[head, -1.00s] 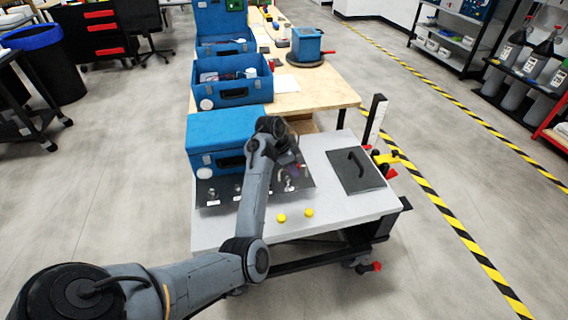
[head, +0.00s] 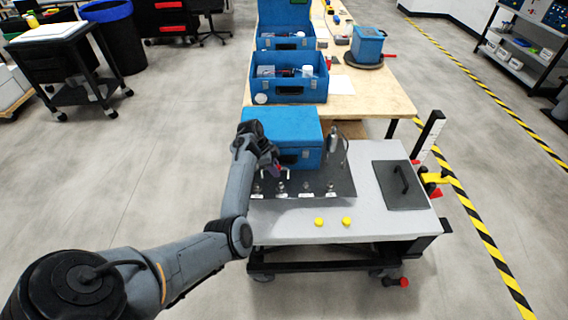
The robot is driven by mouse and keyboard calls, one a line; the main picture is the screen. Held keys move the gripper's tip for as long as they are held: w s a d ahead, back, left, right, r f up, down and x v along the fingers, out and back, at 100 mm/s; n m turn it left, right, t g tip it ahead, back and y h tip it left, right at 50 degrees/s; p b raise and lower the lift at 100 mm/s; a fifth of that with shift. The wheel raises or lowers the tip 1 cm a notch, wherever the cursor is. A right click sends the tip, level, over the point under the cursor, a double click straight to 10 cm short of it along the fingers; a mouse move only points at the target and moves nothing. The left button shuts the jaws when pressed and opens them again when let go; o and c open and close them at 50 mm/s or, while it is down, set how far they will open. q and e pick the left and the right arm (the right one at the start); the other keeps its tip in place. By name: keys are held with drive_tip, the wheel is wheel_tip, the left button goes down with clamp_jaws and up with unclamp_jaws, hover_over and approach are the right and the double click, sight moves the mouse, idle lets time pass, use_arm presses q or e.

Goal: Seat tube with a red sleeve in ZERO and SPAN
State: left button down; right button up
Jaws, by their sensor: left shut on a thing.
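My left gripper (head: 272,166) is over the left part of a dark panel (head: 341,182) on the grey cart top, just in front of a closed blue case. It is shut, and a small bit of red shows at its fingers, which fits the tube with a red sleeve (head: 279,168); the rest of the tube is hidden or too small to make out. Several small metal fittings (head: 306,186) with white labels stand in a row along the panel's front edge. The labels are too small to read, so I cannot tell which are ZERO and SPAN. My right gripper is out of view.
The closed blue case (head: 284,128) stands behind the panel. A silver upright part (head: 332,141) with a thin looped line rises at the panel's back right. A dark plate with a handle (head: 400,186) lies at right. Two yellow caps (head: 319,222) lie on the clear front strip.

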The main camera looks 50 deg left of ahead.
use_arm(q)
drive_tip(key=shift+s+a+r+n, duration=0.15)
drive_tip(key=shift+s+a+r, duration=0.05)
drive_tip(key=shift+s+a, duration=0.3)
drive_tip(key=shift+s+a+r+n, duration=0.15)
drive_tip(key=shift+s+a+r, duration=0.05)
drive_tip(key=shift+s+a, duration=0.25)
drive_tip(key=shift+f+b, duration=1.9)
drive_tip(key=shift+f, duration=0.5)
drive_tip(key=shift+f+p, duration=0.1)
drive_tip(key=shift+p, duration=0.3)
drive_tip(key=shift+f+p, duration=0.1)
drive_tip(key=shift+p, duration=0.3)
